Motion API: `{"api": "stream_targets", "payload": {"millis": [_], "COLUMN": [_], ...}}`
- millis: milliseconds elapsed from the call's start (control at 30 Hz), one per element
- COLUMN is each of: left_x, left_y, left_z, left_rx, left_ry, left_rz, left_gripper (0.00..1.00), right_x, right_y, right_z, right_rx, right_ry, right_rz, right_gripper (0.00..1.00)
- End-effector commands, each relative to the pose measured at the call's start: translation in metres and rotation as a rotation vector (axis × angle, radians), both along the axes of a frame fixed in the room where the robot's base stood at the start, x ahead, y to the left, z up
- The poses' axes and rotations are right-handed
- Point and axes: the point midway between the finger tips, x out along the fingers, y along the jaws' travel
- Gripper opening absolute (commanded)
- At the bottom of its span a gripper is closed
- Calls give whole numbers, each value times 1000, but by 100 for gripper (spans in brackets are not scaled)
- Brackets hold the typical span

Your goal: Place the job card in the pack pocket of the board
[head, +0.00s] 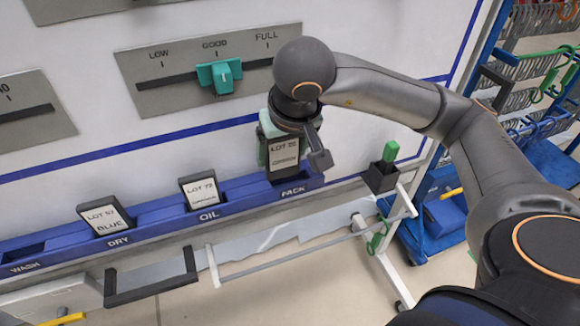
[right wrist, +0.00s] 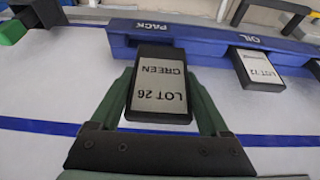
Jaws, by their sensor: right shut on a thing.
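The job card (head: 284,159) is a dark plate with a white label, and it reads LOT 26 GREEN in the right wrist view (right wrist: 160,88). My right gripper (head: 287,138) is shut on it, with green fingers on both sides of the card in the right wrist view (right wrist: 163,100). The card's lower end is at the pack pocket (head: 292,186) of the blue rail; I cannot tell whether it is inside the slot. The PACK label also shows on the rail in the right wrist view (right wrist: 152,26). My left gripper is not in view.
Other cards stand in the DRY pocket (head: 104,215) and the OIL pocket (head: 202,190); the WASH pocket (head: 24,254) looks empty. A slider (head: 219,77) points near GOOD above. A dark holder with a green piece (head: 382,175) is right of the rail.

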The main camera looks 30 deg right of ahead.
Motion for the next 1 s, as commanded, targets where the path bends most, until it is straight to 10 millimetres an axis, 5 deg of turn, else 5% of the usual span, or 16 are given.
{"api": "stream_targets", "payload": {"millis": [500,933,967,1000], "left_x": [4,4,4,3], "left_y": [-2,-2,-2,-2], "left_z": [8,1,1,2], "left_rx": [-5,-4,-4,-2], "left_ry": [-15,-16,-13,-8], "left_rz": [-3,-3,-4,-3], "left_gripper": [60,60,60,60], "right_x": [8,9,9,9], "right_y": [-22,-21,-21,-21], "right_z": [-54,-63,-62,-61], "right_rx": [0,0,0,0], "right_ry": [2,-2,-2,-1], "right_rz": [2,1,1,1], "right_gripper": [24,24,81,85]}}
